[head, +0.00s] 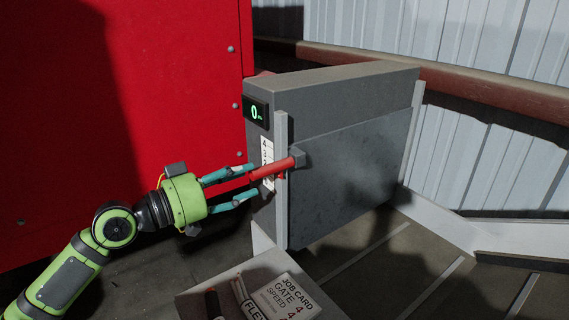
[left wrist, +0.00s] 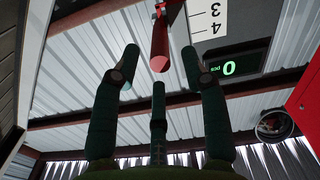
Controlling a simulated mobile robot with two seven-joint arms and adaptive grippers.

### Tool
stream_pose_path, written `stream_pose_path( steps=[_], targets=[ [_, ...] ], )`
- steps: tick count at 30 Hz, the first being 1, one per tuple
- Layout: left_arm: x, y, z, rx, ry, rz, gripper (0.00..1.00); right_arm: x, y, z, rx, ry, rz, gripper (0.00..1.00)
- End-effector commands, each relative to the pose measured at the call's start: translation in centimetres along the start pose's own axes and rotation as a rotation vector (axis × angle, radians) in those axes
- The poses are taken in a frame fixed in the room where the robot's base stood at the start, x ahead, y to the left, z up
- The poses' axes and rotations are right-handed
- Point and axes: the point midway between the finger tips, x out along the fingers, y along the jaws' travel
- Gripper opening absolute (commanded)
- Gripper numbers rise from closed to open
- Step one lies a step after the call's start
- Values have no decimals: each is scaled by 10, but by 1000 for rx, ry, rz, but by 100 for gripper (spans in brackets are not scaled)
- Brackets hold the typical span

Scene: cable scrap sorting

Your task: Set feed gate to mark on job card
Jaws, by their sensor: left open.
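The feed gate (head: 355,175) is a grey panel sliding in light upright rails. Its red handle (head: 272,168) sticks out to the left, beside a white scale (head: 266,150) whose 4 and 3 are readable; lower marks are partly hidden. My left gripper (head: 253,181) is open at the handle's free end. In the left wrist view the handle (left wrist: 160,42) points in between the spread fingertips; I see no grip on it, and cannot tell whether a finger touches it. The job card (head: 285,298) reads GATE 4, SPEED 4. My right gripper is not in view.
A green-lit display (head: 256,112) on the grey housing (head: 340,85) reads 0. A red cabinet wall (head: 150,100) stands close behind my left arm. A tray (head: 190,302) with the card and marker-like items is below. A dark ribbed surface (head: 400,265) lies at right.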

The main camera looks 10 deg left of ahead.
Motion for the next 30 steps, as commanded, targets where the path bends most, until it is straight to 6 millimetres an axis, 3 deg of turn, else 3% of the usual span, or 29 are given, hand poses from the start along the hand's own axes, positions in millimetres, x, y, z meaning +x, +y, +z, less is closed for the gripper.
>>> stream_pose_path(
  steps=[9,15,23,24,27,30],
  targets=[
    [48,1,-6,-4,3,1,45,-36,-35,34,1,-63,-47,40],
    [64,0,-2,-1,2,0,45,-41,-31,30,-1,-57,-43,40],
    [66,0,0,0,1,0,45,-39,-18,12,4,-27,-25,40],
    [66,0,0,0,1,0,37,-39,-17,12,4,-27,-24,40],
    [66,0,0,0,1,0,0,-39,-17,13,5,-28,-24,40],
    [66,0,0,0,0,0,0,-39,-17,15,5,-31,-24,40]
  ],
)
